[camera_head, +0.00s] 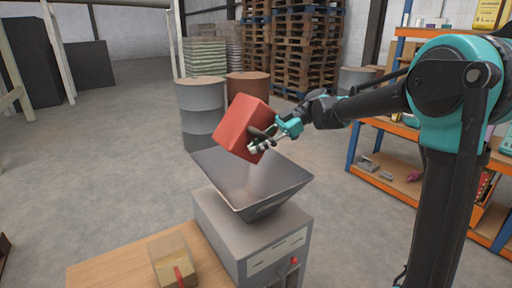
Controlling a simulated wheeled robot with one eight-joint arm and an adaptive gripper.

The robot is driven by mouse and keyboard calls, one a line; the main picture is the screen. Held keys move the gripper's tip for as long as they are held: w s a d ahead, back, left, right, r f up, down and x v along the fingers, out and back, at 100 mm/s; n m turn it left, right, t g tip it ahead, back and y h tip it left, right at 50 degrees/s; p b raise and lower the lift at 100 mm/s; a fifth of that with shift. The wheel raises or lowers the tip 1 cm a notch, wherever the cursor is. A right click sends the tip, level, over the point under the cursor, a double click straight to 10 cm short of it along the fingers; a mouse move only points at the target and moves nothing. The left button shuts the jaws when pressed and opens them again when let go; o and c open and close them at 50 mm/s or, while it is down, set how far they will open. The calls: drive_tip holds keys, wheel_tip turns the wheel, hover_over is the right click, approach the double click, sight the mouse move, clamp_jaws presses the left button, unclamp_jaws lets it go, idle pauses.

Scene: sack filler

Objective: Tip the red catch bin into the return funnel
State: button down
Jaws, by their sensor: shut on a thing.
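The red catch bin (240,122) is held in the air above the return funnel, tilted to one side. Its inside and opening are turned away from view, so I cannot tell what it holds. My gripper (262,140) is shut on the bin's right side. The return funnel (278,194) is a grey metal hopper with a wide, flared mouth on top of a grey machine box (222,225). The bin hangs over the funnel's back part, and its lower corner is close to the rim. I cannot tell whether they touch.
A wooden table (100,270) at the front carries a clear box (172,262) with a red handle-like part. Grey (200,100) and brown drums (248,87) stand behind the funnel. Shelving with an orange frame (375,130) stands at right.

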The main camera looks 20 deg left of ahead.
drive_tip(key=shift+r+n+t+h, duration=0.3)
drive_tip(key=shift+r+t+h, duration=1.2)
drive_tip(key=shift+t+h, duration=0.5)
